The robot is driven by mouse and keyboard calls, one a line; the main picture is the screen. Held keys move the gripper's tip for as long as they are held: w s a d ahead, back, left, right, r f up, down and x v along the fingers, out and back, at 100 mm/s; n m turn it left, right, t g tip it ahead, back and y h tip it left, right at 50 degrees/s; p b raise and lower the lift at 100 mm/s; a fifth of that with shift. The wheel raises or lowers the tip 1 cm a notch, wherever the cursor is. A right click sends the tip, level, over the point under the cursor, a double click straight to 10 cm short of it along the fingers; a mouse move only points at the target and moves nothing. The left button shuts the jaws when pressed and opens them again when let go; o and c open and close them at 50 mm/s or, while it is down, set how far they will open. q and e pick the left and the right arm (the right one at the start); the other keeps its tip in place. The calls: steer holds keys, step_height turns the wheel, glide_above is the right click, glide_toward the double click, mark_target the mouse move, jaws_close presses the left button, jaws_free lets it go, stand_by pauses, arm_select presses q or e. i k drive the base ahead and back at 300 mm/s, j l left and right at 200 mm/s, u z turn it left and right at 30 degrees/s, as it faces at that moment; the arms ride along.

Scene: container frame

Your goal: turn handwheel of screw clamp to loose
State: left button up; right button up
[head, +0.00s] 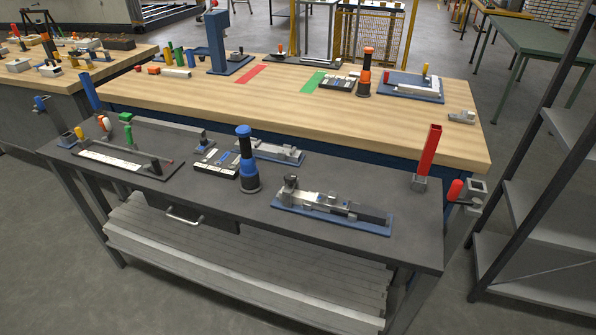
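Neither of my grippers is in view. I cannot tell for sure which device is the screw clamp. A long metal clamping device (335,206) on a blue base plate lies on the dark front table, right of the middle, with a small dark upright part (291,184) at its left end. A second device (270,150) on a blue plate lies farther back. A low fixture (125,162) with a pale strip and a thin rod is at the left. A red-handled part (455,190) sits at the table's right corner. No handwheel is clearly recognisable at this size.
On the dark table (400,240) stand a blue-and-black cylinder (247,165) and a red upright post (428,155). Behind is a wooden workbench (420,130) with tools and an orange-and-black cylinder (366,75). A metal shelf (545,190) stands at right. Floor shows in front.

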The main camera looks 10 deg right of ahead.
mark_target(289, 179)
steer(key=i+j+z, duration=0.45)
steer(key=i+j, duration=0.2)
steer(key=j, duration=0.35)
